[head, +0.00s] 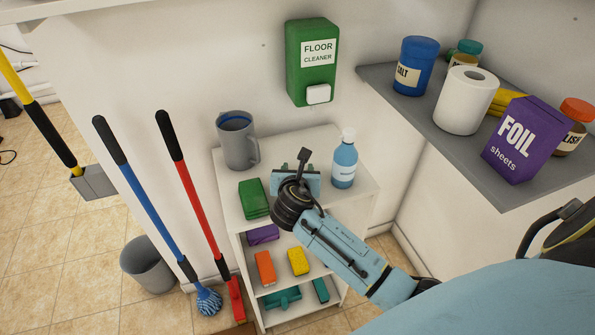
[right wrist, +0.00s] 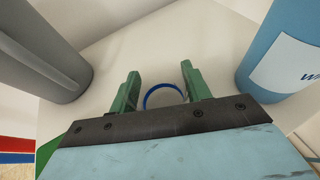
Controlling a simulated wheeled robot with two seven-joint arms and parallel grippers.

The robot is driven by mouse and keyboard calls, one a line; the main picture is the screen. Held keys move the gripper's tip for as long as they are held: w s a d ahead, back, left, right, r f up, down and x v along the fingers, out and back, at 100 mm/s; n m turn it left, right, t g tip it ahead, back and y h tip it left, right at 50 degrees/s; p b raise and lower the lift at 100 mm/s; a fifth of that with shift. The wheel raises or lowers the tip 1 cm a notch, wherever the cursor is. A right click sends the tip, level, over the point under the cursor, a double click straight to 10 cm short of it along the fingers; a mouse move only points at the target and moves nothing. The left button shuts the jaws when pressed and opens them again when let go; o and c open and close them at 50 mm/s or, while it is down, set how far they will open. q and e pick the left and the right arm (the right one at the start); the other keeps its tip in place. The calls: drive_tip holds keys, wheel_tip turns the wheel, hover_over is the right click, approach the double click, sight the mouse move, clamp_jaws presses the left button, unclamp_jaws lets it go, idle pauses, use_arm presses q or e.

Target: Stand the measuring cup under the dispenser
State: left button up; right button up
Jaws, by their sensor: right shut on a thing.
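The green floor cleaner dispenser (head: 298,72) is fixed to the wall, with a white push block (head: 318,94) at its lower front. My right gripper (head: 300,172) is over the top of the white shelf unit, below the dispenser and nearer to me. In the right wrist view, my green fingers (right wrist: 160,86) are on both sides of a round blue rim (right wrist: 163,88), which looks like the measuring cup. The gripper is shut on it. The cup's body is mostly hidden, and I cannot make it out in the head view. My left gripper is not in view.
On the shelf unit's top (head: 290,145), a grey jug (head: 238,143) stands left, a blue bottle (head: 344,160) right, and a green block (head: 254,199) front left. A grey wall shelf (head: 460,155) with jars and a foil box (head: 525,138) juts out right. The top's back middle is clear.

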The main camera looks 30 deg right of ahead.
drive_tip(key=shift+r, duration=0.1)
drive_tip(key=o, duration=0.9)
drive_tip(key=shift+o, duration=0.2)
